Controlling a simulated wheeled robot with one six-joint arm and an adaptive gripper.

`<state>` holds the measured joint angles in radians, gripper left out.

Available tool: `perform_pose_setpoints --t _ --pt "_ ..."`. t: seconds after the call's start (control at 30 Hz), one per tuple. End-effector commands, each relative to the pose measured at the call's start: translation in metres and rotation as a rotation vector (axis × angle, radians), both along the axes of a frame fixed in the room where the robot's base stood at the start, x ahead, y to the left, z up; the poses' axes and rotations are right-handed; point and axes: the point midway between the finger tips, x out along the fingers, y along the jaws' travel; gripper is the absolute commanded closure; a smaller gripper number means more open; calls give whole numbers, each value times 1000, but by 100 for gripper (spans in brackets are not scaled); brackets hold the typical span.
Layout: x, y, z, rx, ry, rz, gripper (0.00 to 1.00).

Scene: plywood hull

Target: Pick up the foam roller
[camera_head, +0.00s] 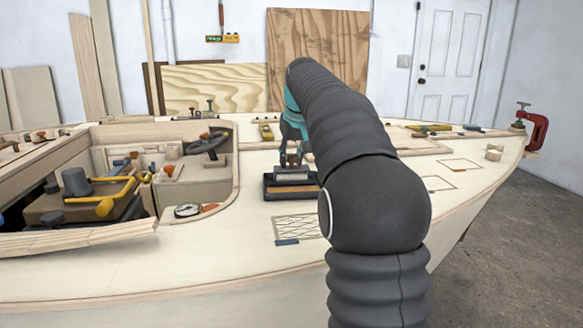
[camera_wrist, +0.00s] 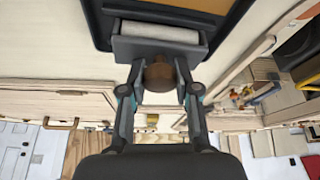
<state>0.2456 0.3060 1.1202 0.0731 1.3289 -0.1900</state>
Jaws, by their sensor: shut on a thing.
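The foam roller is a pale cylinder (camera_wrist: 160,32) in a dark grey frame with a round brown knob. In the wrist view my gripper (camera_wrist: 158,88) is shut on the knob, one finger on each side. In the head view my gripper (camera_head: 291,160) points down over the foam roller (camera_head: 293,173), at the back part of a dark tray (camera_head: 270,193) with a tan inside. The tray also shows at the top of the wrist view (camera_wrist: 100,30). I cannot tell whether the roller touches the tray.
A hatched patch (camera_head: 297,228) marks the deck before the tray. A red clamp (camera_head: 536,130) grips the far-right edge.

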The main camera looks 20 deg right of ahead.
Motion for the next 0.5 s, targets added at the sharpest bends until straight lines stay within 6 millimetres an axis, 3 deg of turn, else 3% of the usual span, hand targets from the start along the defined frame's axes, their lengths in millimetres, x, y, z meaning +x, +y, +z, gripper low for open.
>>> perform_pose_setpoints --t 0.27,0.5 --pt "1 0 17 0 -1 0 100" --pt "1 0 56 -1 -3 0 100"
